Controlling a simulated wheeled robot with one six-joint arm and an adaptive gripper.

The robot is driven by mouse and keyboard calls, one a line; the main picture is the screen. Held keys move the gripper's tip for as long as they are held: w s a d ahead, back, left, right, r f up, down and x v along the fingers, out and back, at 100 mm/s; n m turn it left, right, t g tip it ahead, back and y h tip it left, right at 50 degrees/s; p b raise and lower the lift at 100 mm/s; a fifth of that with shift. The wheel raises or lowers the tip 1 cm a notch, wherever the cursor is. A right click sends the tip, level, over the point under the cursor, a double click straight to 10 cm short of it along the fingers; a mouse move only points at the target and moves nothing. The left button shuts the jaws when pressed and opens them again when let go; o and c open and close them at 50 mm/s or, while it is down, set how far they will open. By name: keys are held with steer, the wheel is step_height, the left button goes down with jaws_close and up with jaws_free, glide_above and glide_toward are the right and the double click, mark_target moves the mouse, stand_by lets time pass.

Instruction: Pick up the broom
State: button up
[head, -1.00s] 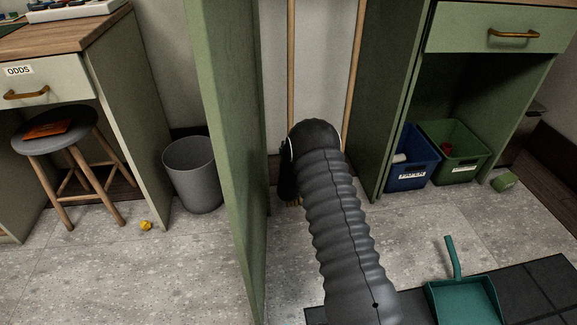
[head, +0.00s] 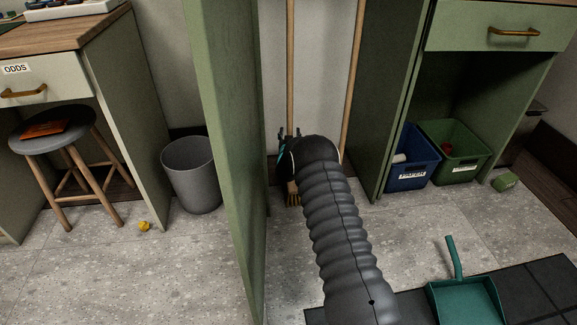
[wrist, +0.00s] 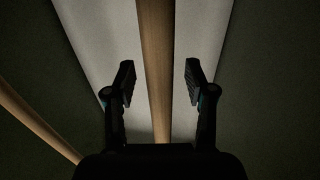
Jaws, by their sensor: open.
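Two long wooden handles stand upright in the gap between the green panels in the head view. The left handle (head: 290,70) runs down to a brush head with tan bristles (head: 293,192), so it is the broom, partly hidden behind my arm. My gripper (head: 288,134) is at this handle, low in the gap. In the wrist view my gripper (wrist: 160,85) is open, with one finger on each side of a wooden handle (wrist: 156,60). Gaps show between the handle and both fingers.
The second handle (head: 353,75) leans on the right; its lower end is hidden. Green panels (head: 222,130) flank the narrow gap. A grey bin (head: 190,175), a stool (head: 52,140), blue (head: 413,165) and green crates (head: 455,150) and a teal dustpan (head: 465,300) stand around.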

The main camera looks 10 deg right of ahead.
jaws_close()
steer(key=shift+r, duration=0.15)
